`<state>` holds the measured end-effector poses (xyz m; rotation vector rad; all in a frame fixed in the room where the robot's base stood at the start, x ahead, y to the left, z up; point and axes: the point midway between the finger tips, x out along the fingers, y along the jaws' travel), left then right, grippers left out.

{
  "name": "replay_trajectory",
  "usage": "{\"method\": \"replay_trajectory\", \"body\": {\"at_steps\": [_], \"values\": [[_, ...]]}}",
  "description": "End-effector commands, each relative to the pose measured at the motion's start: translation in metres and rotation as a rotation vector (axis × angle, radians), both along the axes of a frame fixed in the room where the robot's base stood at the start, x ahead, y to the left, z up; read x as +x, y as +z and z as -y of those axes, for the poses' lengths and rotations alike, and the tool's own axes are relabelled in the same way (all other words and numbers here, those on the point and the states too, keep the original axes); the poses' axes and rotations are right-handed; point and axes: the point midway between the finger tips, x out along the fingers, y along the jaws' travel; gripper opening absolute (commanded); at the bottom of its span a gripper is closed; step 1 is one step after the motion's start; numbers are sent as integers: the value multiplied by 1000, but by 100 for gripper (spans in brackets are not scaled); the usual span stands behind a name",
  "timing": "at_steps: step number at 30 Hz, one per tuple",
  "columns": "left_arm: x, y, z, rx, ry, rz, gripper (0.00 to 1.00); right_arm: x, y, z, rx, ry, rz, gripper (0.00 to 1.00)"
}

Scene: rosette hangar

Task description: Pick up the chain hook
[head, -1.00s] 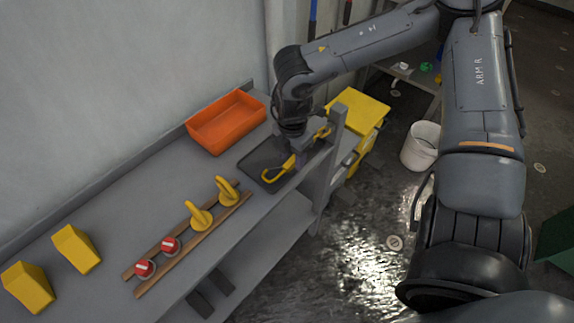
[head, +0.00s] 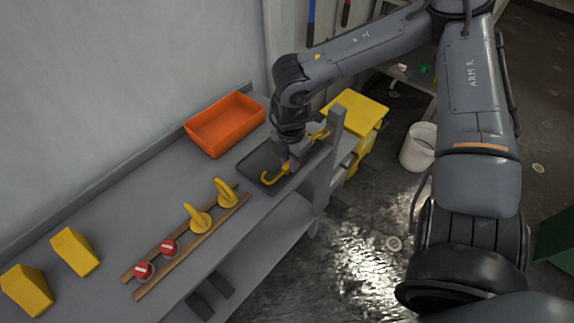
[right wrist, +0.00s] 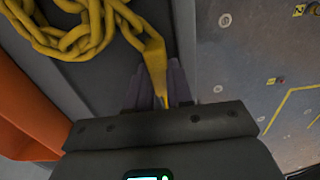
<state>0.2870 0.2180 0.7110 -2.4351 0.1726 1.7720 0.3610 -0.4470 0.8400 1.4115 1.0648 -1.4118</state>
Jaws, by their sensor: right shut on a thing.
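The yellow chain hook (head: 272,180) shows in the head view at the dark tray (head: 256,160), near the bench's right end. My right gripper (head: 291,163) points down over the tray and is shut on the hook. In the right wrist view, the flat yellow part of the hook (right wrist: 155,62) runs between the fingers of the gripper (right wrist: 160,88), with yellow chain links (right wrist: 75,38) beside it. The gripper hides part of the hook in the head view. I cannot tell whether the hook is touching the tray. My left gripper is not in view.
An orange bin (head: 226,125) stands behind the tray against the wall. A wooden rack (head: 190,247) with two yellow-handled pieces and two red knobs lies to the left. A grey post (head: 334,135) stands close right of my gripper. Two yellow blocks are farther left.

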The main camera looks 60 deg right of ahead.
Motion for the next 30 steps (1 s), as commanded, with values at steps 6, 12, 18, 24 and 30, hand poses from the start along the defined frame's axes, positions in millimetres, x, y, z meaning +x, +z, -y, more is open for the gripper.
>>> {"method": "replay_trajectory", "body": {"at_steps": [6,12,18,24,30], "values": [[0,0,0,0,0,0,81,1,8,0,-1,1,3,0],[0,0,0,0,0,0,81,2,36,0,-1,2,6,0],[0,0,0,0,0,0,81,1,71,0,-2,1,6,0],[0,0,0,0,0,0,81,1,94,0,-2,1,3,0],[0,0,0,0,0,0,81,0,100,0,0,0,1,0]]}}
